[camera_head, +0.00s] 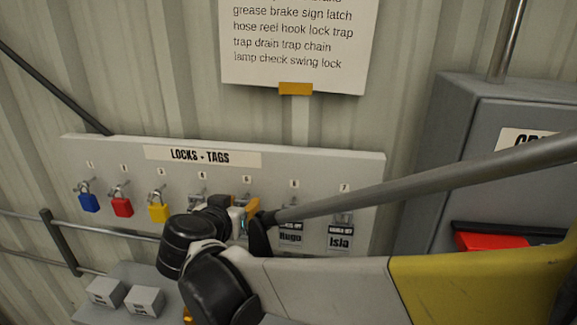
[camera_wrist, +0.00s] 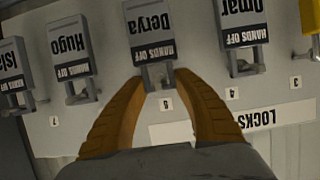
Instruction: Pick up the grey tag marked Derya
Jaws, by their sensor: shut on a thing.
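The grey tag marked Derya (camera_wrist: 149,28) hangs upside down in the wrist view, at top centre, against the pale lock board (camera_wrist: 90,125). My gripper (camera_wrist: 158,78) has its orange fingers closed in on either side of this tag's hook end, holding it there. The tag still lies close to the board, at its peg. In the head view my gripper (camera_head: 247,210) is at the board's middle, and my arm hides most of the tag.
Grey tags Hugo (camera_wrist: 68,45), Isla (camera_wrist: 14,68) and Omar (camera_wrist: 241,25) hang close on both sides. Blue (camera_head: 88,203), red (camera_head: 122,206) and yellow (camera_head: 158,212) padlocks hang at left. A grey cabinet (camera_head: 465,125) stands at right.

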